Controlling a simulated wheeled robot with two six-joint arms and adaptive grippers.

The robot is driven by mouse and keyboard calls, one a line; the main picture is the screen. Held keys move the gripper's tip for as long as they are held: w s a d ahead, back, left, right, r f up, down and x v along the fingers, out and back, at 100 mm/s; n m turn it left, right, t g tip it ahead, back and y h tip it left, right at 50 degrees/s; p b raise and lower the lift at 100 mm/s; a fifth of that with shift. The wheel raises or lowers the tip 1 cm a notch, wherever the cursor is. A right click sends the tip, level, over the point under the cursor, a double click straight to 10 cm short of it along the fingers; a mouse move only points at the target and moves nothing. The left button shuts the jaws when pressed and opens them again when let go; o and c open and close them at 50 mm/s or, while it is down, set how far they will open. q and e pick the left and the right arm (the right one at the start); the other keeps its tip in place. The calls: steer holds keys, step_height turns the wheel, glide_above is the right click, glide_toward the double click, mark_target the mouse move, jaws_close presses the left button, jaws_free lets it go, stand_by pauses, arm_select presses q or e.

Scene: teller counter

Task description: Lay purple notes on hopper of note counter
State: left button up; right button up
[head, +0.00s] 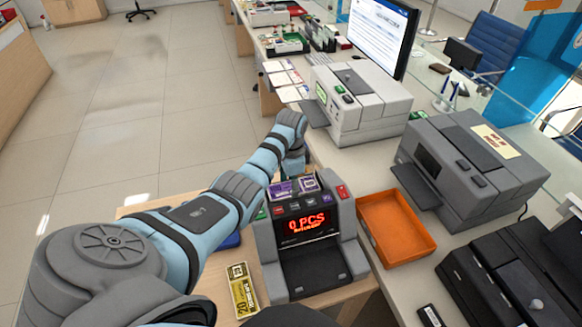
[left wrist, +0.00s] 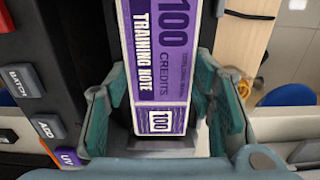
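The purple notes (head: 307,184), printed "100 CREDITS TRAINING NOTE", lie at the top hopper of the grey note counter (head: 350,245). Its red display reads "0 PCS". My left gripper (head: 293,177) reaches down over the notes from behind the counter and partly covers them. In the left wrist view the purple notes (left wrist: 160,60) run lengthwise between the two teal fingers of the left gripper (left wrist: 165,100). The fingers are spread, with a gap visible beside the notes near the palm. The underside of the notes is hidden. My right gripper is not in view.
A yellow note bundle (head: 243,290) lies left of the counter. An orange tray (head: 396,228) stands empty to its right. Grey machines (head: 470,165) and a white-grey printer (head: 357,100) stand farther along. A black device (head: 510,275) is at lower right.

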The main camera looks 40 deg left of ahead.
arm_select(q)
steer(key=o, duration=0.5)
steer(key=shift+s, duration=0.1)
steer(key=shift+c, duration=0.2)
steer(key=shift+r, duration=0.1)
step_height(320, 180, up, 12)
steer(key=p, duration=0.2)
